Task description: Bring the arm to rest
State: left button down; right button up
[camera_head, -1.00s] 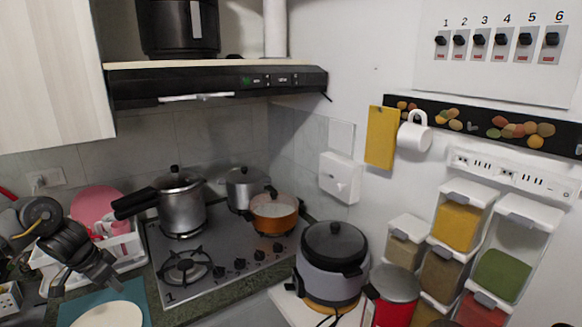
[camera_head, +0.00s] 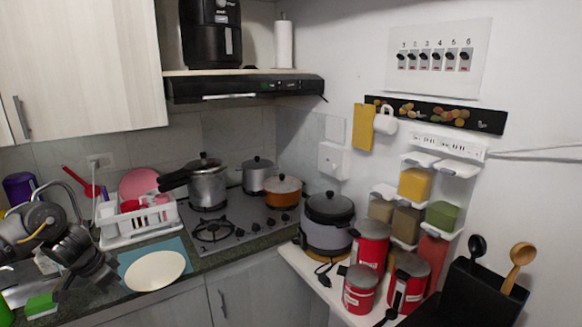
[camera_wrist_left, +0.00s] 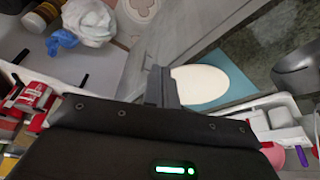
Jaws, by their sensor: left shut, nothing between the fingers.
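My left gripper (camera_head: 104,276) is at the left of the head view, dark grey and angled down to the right. It is near the counter's front edge, to the left of a white oval board (camera_head: 155,270) on a teal mat (camera_head: 184,246). In the left wrist view its fingers (camera_wrist_left: 161,88) are together with nothing between them, and the white board (camera_wrist_left: 203,85) shows just beyond them. My right gripper is not in view.
A white dish rack (camera_head: 128,238) stands behind the gripper. A stove (camera_head: 235,232) with pots is right of it. Red tins (camera_head: 360,290) and a rice cooker (camera_head: 328,238) stand further right. A green sponge (camera_head: 41,305) lies at the lower left.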

pick_arm(q)
jog(key=w+d+f+m+t+h, duration=0.1)
jog(key=w+d+f, duration=0.1)
jog(key=d+f, duration=0.55)
jog(key=w+d+f+h, duration=0.2)
jog(key=d+f, duration=0.2)
jog(key=f, duration=0.6)
jog(key=s+d+f, duration=0.3)
jog(key=f, duration=0.6)
jog(key=s+d+f, duration=0.2)
jog(key=d+f, duration=0.1)
jog(key=f, duration=0.6)
jog(key=s+d+f+n+y+b, duration=0.1)
jog(key=s+d+f+n+y, duration=0.15)
jog(key=s+f, duration=1.7)
jog(key=s+d+f+g+y, duration=0.1)
jog(key=s+f, duration=0.2)
jog(key=s, duration=1.2)
jog(key=s+d+f+n+g+y, duration=0.1)
jog(key=s+d+f+g, duration=0.1)
jog(key=s, duration=1.2)
jog(key=shift+s+f+g, duration=0.3)
jog(key=shift+s+f, duration=0.1)
jog(key=shift+f, duration=0.2)
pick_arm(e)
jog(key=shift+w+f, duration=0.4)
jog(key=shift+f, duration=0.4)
